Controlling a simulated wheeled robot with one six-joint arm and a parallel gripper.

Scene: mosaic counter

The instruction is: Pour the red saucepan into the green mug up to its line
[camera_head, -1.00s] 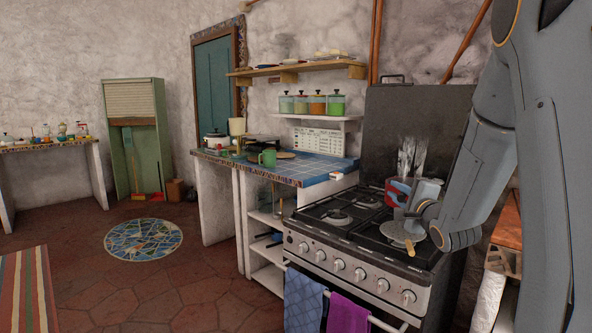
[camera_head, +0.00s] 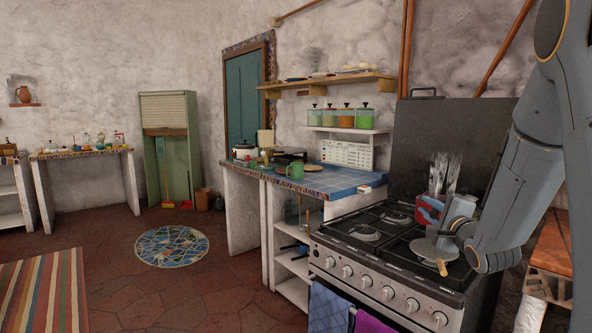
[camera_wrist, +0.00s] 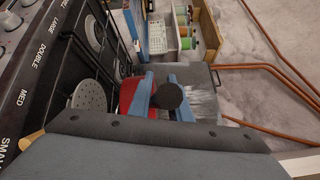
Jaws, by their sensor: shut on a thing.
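The red saucepan (camera_head: 424,216) is over the right part of the stove, close to my gripper. My gripper (camera_head: 436,206) is shut on its handle. In the wrist view the blue fingers of my gripper (camera_wrist: 161,97) close around the dark round-ended handle, with the red side of the saucepan (camera_wrist: 128,92) behind them. The saucepan's inside is hidden. The green mug (camera_head: 295,171) stands upright on the blue-tiled counter, left of the stove and well apart from my gripper. Its line and contents are too small to make out.
The stove (camera_head: 345,262) has burners and front knobs, with a raised dark lid (camera_head: 415,140) behind. A grey perforated disc with a wooden handle (camera_head: 432,250) lies on the stove. The blue-tiled counter (camera_head: 335,182) has bare room right of the mug. The floor before the counter is open.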

